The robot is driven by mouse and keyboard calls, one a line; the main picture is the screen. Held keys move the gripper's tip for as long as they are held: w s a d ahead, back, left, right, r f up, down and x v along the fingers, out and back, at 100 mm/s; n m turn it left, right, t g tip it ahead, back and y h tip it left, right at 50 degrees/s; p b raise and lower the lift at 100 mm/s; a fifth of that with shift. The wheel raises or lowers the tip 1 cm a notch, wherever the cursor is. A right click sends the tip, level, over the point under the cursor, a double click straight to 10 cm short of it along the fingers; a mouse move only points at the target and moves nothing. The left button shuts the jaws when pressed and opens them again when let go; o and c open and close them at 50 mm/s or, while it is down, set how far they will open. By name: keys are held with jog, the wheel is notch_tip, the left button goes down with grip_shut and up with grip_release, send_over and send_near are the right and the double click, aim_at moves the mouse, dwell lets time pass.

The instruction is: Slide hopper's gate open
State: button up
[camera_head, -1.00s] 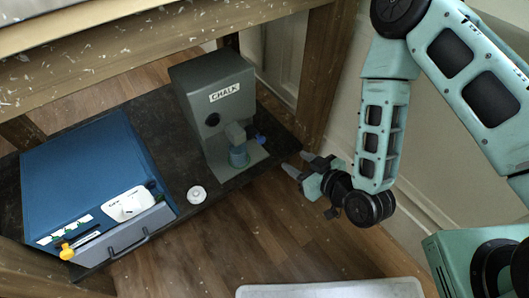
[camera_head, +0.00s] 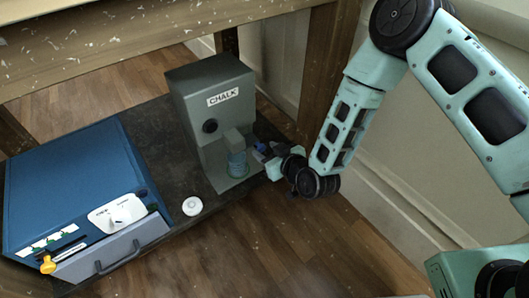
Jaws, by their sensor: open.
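The hopper (camera_head: 195,108) is a grey-green box labelled CHALK, standing upright on the dark lower shelf. It has a dark round knob on its front and a spout above a blue-grey cup (camera_head: 237,164). A small blue handle (camera_head: 260,147), which looks like the gate's tab, sticks out at the spout's right side. My gripper (camera_head: 266,160) is open at that side, with its fingers close around or beside the blue handle. I cannot tell whether they touch it, because the fingers partly hide it.
A blue box (camera_head: 80,175) with a grey drawer front, a white dial panel and a yellow knob stands on the shelf (camera_head: 150,130) at left. A white round disc (camera_head: 192,206) lies near the shelf's front edge. A wooden leg (camera_head: 325,70) rises behind my gripper.

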jog(key=shift+x, duration=0.9)
grip_shut()
jog(key=shift+w+d, duration=0.7)
jog(key=shift+d, duration=0.35)
jog(key=shift+w+d, duration=0.7)
jog(key=shift+d, duration=0.3)
grip_release()
jog(key=shift+s, duration=0.1)
jog(key=p+v, duration=0.5)
jog(key=v, duration=1.2)
jog(key=shift+d, duration=0.15)
